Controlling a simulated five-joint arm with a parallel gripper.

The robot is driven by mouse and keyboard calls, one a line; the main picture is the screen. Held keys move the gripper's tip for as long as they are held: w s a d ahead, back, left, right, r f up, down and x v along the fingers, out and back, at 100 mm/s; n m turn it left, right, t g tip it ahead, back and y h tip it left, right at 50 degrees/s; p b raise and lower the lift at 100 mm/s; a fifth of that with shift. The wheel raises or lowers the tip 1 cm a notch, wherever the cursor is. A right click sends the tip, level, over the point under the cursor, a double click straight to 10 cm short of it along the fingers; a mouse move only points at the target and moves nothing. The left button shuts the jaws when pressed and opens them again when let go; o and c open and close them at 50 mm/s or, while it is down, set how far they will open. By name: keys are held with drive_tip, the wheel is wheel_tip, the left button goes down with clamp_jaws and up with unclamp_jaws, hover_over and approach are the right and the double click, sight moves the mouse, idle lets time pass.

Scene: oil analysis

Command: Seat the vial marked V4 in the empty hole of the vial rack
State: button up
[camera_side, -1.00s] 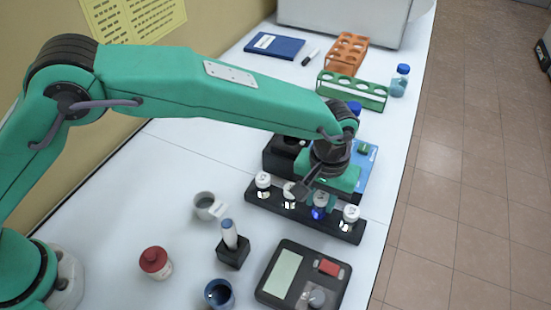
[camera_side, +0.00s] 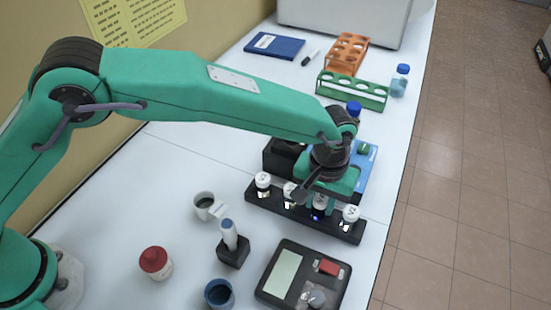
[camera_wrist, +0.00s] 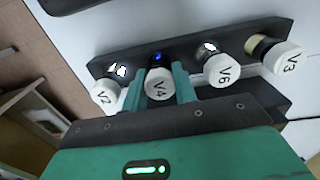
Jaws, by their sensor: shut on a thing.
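The vial marked V4 (camera_wrist: 159,84) has a white cap and some blue at its lower end. It is between the two green fingers of my gripper (camera_wrist: 158,76), which is shut on it. In the side view, the vial (camera_side: 319,203) stands upright in line with the other vials, at the black vial rack (camera_side: 280,208). The rack also shows in the wrist view (camera_wrist: 182,52). V4's lower end is at or in the hole between V2 and V6; I cannot tell how deep. The hole itself is hidden.
Capped vials V2 (camera_wrist: 105,92), V6 (camera_wrist: 222,70) and V3 (camera_wrist: 281,54) stand in the rack close beside my fingers.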

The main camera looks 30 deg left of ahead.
drive_tip(key=o, duration=1)
drive_tip(key=shift+o, duration=0.7)
drive_tip(key=shift+o, duration=1.2)
drive_tip(key=shift+r, duration=0.2)
drive_tip(key=shift+r, duration=3.35)
